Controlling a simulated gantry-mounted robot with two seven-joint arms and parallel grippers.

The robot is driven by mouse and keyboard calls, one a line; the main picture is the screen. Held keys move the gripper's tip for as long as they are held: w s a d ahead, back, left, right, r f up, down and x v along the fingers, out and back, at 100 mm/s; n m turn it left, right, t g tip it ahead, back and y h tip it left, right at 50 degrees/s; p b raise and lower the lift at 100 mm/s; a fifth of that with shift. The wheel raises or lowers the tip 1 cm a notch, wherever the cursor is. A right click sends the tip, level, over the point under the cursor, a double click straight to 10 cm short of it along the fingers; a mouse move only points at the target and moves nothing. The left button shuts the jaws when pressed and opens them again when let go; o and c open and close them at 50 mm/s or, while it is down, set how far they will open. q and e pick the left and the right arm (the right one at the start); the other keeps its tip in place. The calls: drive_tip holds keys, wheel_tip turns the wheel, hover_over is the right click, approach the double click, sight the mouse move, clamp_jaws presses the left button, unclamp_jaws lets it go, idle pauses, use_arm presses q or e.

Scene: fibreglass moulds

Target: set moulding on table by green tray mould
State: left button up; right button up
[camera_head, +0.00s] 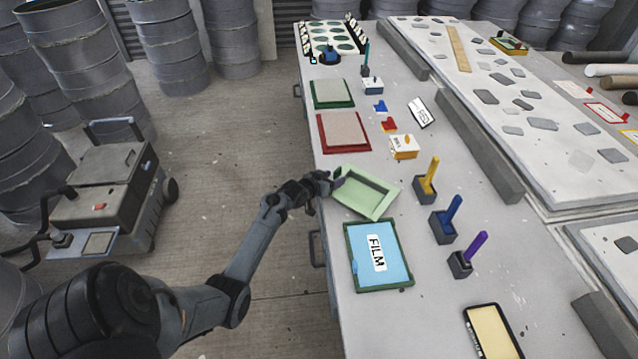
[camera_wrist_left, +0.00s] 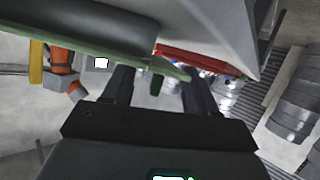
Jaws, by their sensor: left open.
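The light green tray-shaped moulding (camera_head: 367,194) lies at the near side of the table (camera_head: 440,290), between the red mould and the blue FILM frame. My left gripper (camera_head: 333,182) is at its left corner, jaws open. In the left wrist view the fingers (camera_wrist_left: 158,90) stand either side of part of a green rim (camera_wrist_left: 110,52); I cannot tell whether they touch it. The green tray mould (camera_head: 333,94), with a beige inside, lies further up the table beyond the red mould. My right gripper is not in view.
The red tray mould (camera_head: 343,132) lies between the moulding and the green mould. The blue FILM frame (camera_head: 407,254) is just below the moulding. Yellow (camera_head: 427,182), blue and purple-handled tools stand in holders to the right. A small white-and-orange box (camera_head: 404,147) is above.

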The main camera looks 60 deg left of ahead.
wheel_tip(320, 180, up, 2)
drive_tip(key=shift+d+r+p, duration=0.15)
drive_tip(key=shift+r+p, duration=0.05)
drive_tip(key=shift+p, duration=0.85)
use_arm(q)
drive_tip(key=v, duration=1)
drive_tip(key=s+d+f+m+g+h, duration=0.1)
drive_tip(key=s+d+m+g, duration=0.15)
drive_tip(key=d, duration=0.75)
drive_tip(key=s+d+f+m+g, duration=0.1)
drive_tip(key=s+d+m+g, duration=0.15)
drive_tip(key=d, duration=0.75)
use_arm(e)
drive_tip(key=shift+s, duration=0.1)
use_arm(q)
drive_tip(key=s+d+r+m+g+h, duration=0.1)
drive_tip(key=s+d+g, duration=0.1)
drive_tip(key=s+d, duration=0.6)
drive_tip(key=s+d+r+m+g+h, duration=0.1)
drive_tip(key=s+d+r+g+h, duration=0.1)
drive_tip(key=s+d, duration=0.5)
drive_tip(key=d, duration=0.2)
drive_tip(key=shift+s+d, duration=0.35)
drive_tip(key=shift+d, duration=0.05)
drive_tip(key=shift+r, duration=0.1)
